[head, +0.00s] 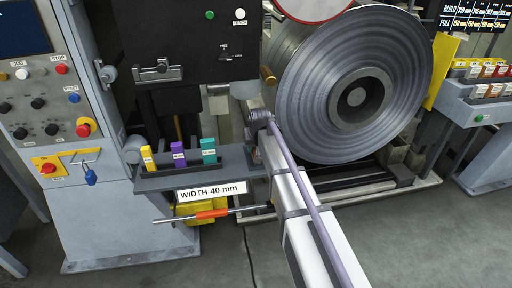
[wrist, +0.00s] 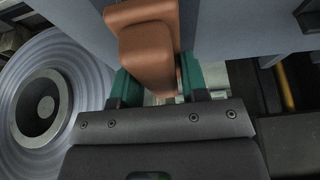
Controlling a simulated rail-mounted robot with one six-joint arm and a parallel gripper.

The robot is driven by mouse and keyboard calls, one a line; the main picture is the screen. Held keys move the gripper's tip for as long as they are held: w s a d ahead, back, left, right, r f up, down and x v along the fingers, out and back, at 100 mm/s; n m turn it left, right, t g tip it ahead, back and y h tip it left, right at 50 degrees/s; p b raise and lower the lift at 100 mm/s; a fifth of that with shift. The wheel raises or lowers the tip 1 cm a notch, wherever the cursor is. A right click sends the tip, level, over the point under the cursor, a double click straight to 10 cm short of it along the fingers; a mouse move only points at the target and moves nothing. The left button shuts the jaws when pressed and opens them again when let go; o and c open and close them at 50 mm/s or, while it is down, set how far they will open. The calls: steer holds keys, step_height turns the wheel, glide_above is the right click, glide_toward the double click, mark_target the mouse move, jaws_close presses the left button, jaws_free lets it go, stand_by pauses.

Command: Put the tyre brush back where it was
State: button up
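In the wrist view, a copper-brown block (wrist: 148,48) lies between my gripper's green fingers and overlaps them. It may be the tyre brush, but I cannot confirm this. My gripper (wrist: 160,86) has its fingers apart, one on each side of the block, with a pale gap below it. I cannot tell whether both fingers press on it. In the head view, my arm reaches up to just left of the big coil, and my fingers are hidden there. A small brass-coloured piece (head: 267,76) shows just above the arm's end.
The grooved grey coil (head: 350,90) stands close right of my arm. A shelf (head: 165,182) with yellow, purple and teal blocks and a "WIDTH 40 mm" sign is left. An orange-gripped rod (head: 212,214) lies below. A control cabinet (head: 45,110) stands far left. Front floor is open.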

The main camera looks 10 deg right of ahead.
steer(key=o, duration=0.3)
steer(key=shift+r+p, duration=0.35)
steer(key=p+v, duration=1.1)
steer(key=v, duration=0.1)
steer(key=s+g, duration=0.1)
steer(key=s, duration=0.8)
steer(key=s+f+g, duration=0.1)
steer(key=s+g, duration=0.1)
steer(key=s, duration=0.6)
steer(key=s+g, duration=0.1)
steer(key=s, duration=0.8)
steer(key=shift+s+f+g, duration=0.3)
steer(key=shift+r+p, duration=0.5)
steer(key=shift+r, duration=0.15)
